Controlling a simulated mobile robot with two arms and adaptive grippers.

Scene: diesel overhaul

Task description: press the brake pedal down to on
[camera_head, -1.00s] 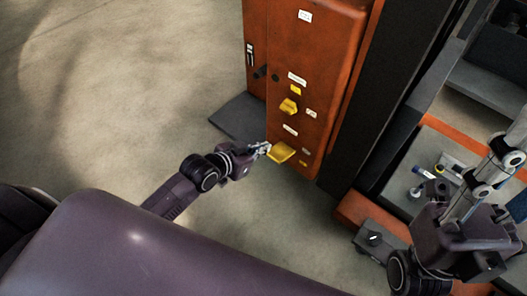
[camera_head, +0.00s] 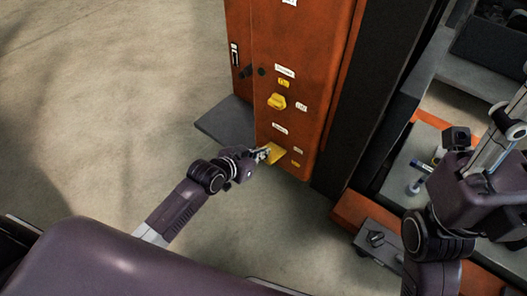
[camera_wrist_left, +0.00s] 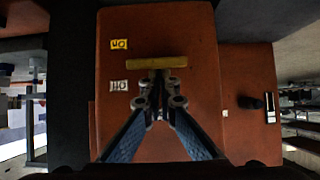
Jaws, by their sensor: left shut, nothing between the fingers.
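The yellow brake pedal (camera_head: 276,152) sticks out low on the front of the orange cabinet (camera_head: 301,55). In the left wrist view it is a yellow bar (camera_wrist_left: 157,63) just beyond the fingertips. Beside it are a white label (camera_wrist_left: 119,85) and a yellow label (camera_wrist_left: 119,44); the bar lies between their heights. My left gripper (camera_head: 262,154) is shut and empty, its tips at the pedal's left edge; I cannot tell if they touch. My right gripper (camera_head: 512,122) is at the right edge, partly cut off, its fingers unclear.
A second yellow control (camera_head: 277,101) sits higher on the cabinet, with labels around it. A dark plate (camera_head: 227,122) lies at the cabinet's left foot. A grey bench with small parts and a grey box (camera_head: 380,243) are to the right. The floor at left is clear.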

